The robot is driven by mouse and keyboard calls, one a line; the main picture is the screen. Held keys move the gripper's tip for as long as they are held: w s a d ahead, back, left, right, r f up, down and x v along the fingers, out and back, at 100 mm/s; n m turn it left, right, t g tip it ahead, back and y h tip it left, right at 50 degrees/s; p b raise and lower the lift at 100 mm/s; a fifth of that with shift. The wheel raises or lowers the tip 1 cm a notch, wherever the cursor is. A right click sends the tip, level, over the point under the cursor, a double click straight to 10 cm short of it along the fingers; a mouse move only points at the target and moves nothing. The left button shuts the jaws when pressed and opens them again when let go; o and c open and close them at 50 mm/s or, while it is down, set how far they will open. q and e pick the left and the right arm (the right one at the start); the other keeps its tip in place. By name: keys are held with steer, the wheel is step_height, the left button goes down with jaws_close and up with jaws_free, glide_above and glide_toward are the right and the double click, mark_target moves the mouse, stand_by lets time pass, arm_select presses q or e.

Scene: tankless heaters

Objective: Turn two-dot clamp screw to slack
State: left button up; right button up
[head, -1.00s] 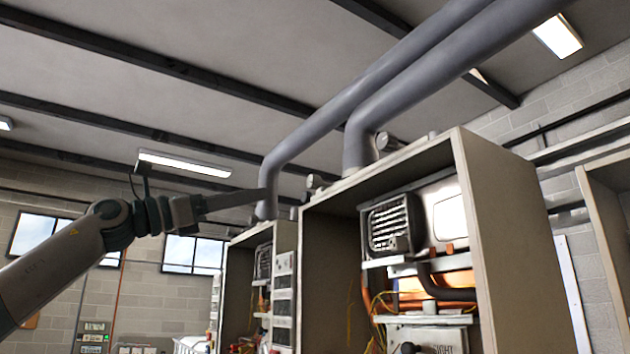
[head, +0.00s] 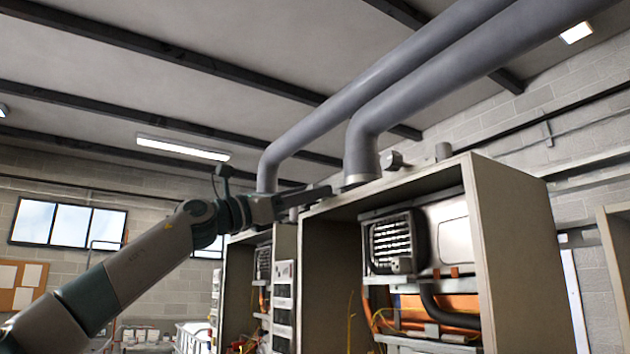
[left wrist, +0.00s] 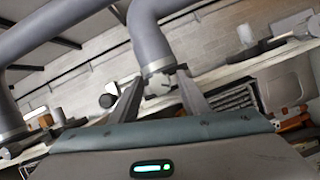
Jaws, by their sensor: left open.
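My left gripper (head: 322,192) reaches in from the left at the top edge of the nearer open cabinet. In the left wrist view my left gripper (left wrist: 160,77) is open, its fingers spread on either side of a pale fitting (left wrist: 158,86) at the base of a grey flue pipe (left wrist: 150,38). This fitting may be a clamp screw, but I see no dots on it. A light collar (left wrist: 158,67) rings the pipe base just above it. The same pipe's collar shows in the head view (head: 362,180), just right of the fingertips. Contact with the fitting cannot be told. My right gripper is out of view.
A second flue pipe (head: 267,172) drops behind my left wrist; its collar (left wrist: 12,133) shows at the left of the wrist view. The nearer cabinet (head: 510,220) holds heater parts. Stubs (head: 393,160) stand on its top. Free air lies above my arm.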

arm_select(q)
steer(key=shift+w+d+r, duration=0.3)
steer(key=shift+d, duration=0.25)
steer(key=c, duration=1)
steer(key=shift+f, duration=0.1)
